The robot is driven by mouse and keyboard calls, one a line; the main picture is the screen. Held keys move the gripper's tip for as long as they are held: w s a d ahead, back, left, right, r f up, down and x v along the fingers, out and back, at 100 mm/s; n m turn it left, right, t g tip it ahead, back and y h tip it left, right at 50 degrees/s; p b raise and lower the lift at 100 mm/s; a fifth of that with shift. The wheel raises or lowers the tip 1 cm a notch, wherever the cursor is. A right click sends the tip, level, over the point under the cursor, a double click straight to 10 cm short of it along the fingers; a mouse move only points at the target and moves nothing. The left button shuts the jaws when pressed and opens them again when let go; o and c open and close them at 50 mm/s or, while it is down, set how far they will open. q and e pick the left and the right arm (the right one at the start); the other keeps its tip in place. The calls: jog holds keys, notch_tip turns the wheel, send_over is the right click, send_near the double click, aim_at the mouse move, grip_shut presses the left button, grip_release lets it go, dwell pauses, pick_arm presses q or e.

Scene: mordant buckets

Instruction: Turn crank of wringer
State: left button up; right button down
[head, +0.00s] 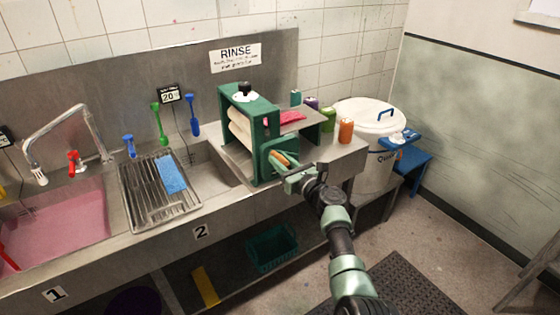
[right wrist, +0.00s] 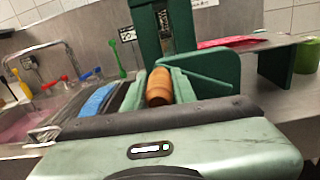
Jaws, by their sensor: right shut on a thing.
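The wringer (head: 262,130) stands on the steel counter, with a green frame, cream rollers (head: 239,123) and a black knob on top. Its crank's wooden handle (head: 281,158) is on the near right side. My right gripper (head: 284,161) is shut on this handle. In the right wrist view the handle (right wrist: 159,86) lies between the two green fingers, with the green wringer frame (right wrist: 175,28) behind. The crank arm is mostly hidden by the gripper. A pink cloth (head: 291,118) lies on the wringer's far right side. My left gripper is not in view.
An orange jar (head: 346,130) and a green jar (head: 328,119) stand right of the wringer, near a white lidded bucket (head: 368,115). A drain rack with a blue cloth (head: 171,174) and a sink of pink liquid (head: 60,225) are left. A teal crate (head: 272,250) sits below the counter.

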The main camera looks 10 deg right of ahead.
aim_at(288, 167)
jog(key=shift+r, duration=0.25)
jog(key=c, duration=1.1)
grip_release()
jog(key=shift+c, duration=0.2)
jog(key=shift+f, duration=0.1)
jog(key=shift+s+d+f, duration=0.1)
jog(key=shift+s+d, duration=0.2)
jog(key=shift+s, duration=0.25)
jog(key=v, duration=0.6)
jog(key=shift+s+d+p, duration=0.1)
jog(key=shift+s+p, duration=0.15)
jog(key=shift+p, duration=0.05)
